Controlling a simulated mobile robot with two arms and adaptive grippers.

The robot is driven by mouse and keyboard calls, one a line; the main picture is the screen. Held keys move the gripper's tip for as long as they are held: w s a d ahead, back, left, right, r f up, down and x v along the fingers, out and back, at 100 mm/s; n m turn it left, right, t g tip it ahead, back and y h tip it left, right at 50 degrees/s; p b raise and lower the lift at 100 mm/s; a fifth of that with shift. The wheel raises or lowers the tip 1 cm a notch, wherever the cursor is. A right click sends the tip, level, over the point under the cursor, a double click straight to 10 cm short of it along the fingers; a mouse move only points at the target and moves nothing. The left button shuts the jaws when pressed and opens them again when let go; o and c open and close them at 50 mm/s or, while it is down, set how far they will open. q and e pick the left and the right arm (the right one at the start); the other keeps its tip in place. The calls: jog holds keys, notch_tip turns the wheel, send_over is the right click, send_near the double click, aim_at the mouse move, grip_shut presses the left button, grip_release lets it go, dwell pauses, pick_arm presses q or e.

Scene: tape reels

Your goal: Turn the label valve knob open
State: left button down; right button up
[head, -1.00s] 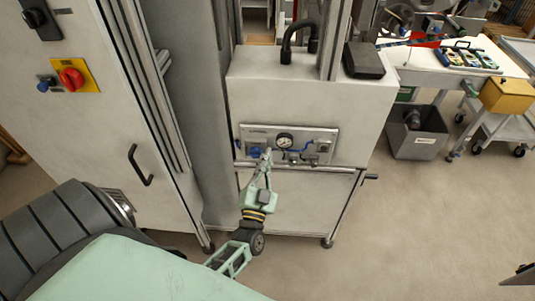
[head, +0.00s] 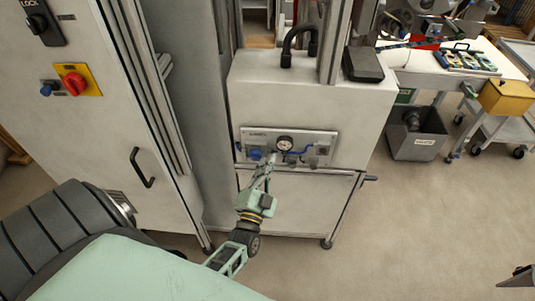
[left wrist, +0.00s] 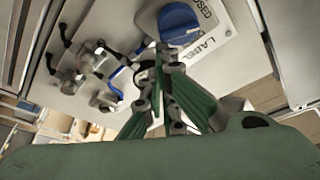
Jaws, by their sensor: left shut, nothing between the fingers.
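The label valve knob (head: 255,154) is a blue round knob at the left of the grey panel (head: 325,140) on the white cabinet front. In the left wrist view the blue knob (left wrist: 178,24) sits on a pale plate printed "LABEL", with "CLOSED" partly visible beside it. My right gripper (head: 518,277) barely shows at the right edge.
A tall cabinet (head: 100,120) with a red switch (head: 75,84) stands left. A grey bin (head: 418,143) is right. The floor in front is clear.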

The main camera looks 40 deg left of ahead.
pick_arm(q)
jog(key=shift+f+m+g+h+p, duration=0.1)
jog(key=shift+f+m+h+p, duration=0.25)
jog(key=shift+m, duration=0.6)
jog(key=shift+f+m+g+h+p, duration=0.1)
jog(key=shift+f+m+h+p, duration=0.15)
jog(key=shift+m, duration=0.65)
jog(key=shift+f+m+g+h+p, duration=0.1)
jog(key=shift+f+m+h+p, duration=0.25)
jog(key=shift+m, duration=0.6)
jog(key=shift+f+m+g+h+p, duration=0.2)
jog(key=shift+f+m+h, duration=0.1)
jog(key=shift+m, duration=0.55)
jog(key=shift+f+m+g+h+p, duration=0.15)
jog(key=shift+f+m+h, duration=0.1)
jog(key=shift+m, duration=0.6)
jog(key=shift+s+a+f+m+g+p, duration=0.1)
jog(key=shift+a+f+m+g+p, duration=0.15)
jog(key=shift+m, duration=0.5)
jog(key=shift+s+f+m+g+p, duration=0.15)
jog(key=shift+f+m+g, duration=0.15)
jog(key=shift+m, duration=0.45)
jog(key=shift+w, duration=0.15)
